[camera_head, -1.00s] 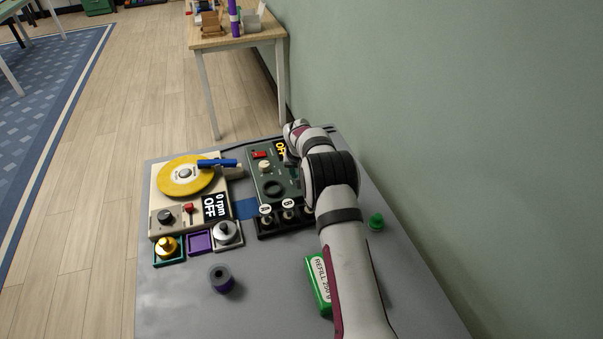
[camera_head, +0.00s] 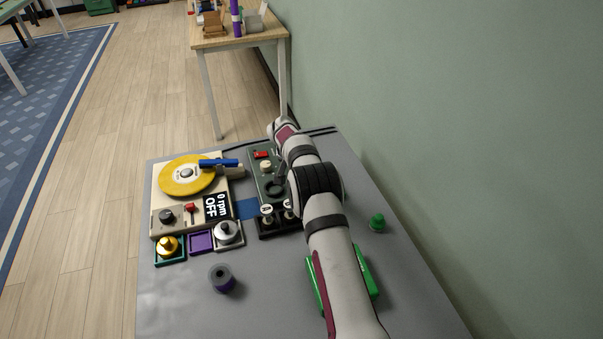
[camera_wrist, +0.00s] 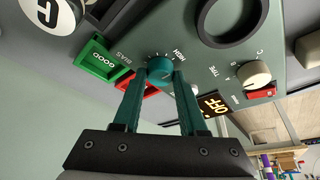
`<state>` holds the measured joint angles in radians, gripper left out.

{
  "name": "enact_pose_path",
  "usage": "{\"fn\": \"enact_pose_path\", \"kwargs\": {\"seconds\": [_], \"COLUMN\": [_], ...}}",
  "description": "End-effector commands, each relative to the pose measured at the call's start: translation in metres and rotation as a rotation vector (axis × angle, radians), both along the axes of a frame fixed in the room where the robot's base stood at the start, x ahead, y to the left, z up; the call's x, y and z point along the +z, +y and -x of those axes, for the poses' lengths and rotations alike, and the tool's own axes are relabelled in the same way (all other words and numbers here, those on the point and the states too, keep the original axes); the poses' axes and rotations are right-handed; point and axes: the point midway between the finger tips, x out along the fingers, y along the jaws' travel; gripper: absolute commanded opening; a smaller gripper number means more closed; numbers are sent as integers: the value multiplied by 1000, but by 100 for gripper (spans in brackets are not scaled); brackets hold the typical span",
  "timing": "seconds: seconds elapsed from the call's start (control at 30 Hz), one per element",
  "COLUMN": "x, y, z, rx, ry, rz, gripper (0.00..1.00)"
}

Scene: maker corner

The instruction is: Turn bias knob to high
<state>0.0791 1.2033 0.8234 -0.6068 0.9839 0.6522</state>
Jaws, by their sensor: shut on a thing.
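The teal bias knob (camera_wrist: 160,69) sits on the dark green panel (camera_wrist: 208,58) in the wrist view, between the words BIAS and HIGH. My gripper (camera_wrist: 160,80) is shut on this knob, one finger on each side. The knob's pointer cannot be made out clearly. In the head view the green panel (camera_head: 257,171) stands at the back of the grey table, and my arm hides its right part, the bias knob and my fingertips.
A yellow-disc machine (camera_head: 186,197) stands left of the panel. A green cone-like piece (camera_head: 377,222) stands right of my arm.

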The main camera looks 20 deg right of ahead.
Motion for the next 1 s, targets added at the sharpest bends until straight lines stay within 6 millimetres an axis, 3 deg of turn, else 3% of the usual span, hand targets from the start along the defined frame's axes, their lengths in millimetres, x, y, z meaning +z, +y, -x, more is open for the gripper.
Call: {"fn": "enact_pose_path", "kwargs": {"seconds": [0.27, 0.3, 0.43, 0.77, 0.87, 1.0], "x": [0, 0, 0, 2, 15, 52], "y": [0, 0, 0, 1, 4, 15], "z": [0, 0, 0, 1, 3, 14], "rx": [-1, -1, -1, 0, 0, 2], "ry": [-1, -1, -1, -1, -2, -5], "rz": [-1, -1, -1, -1, -1, 0], "gripper": [0, 47, 70, 71, 71, 71]}}
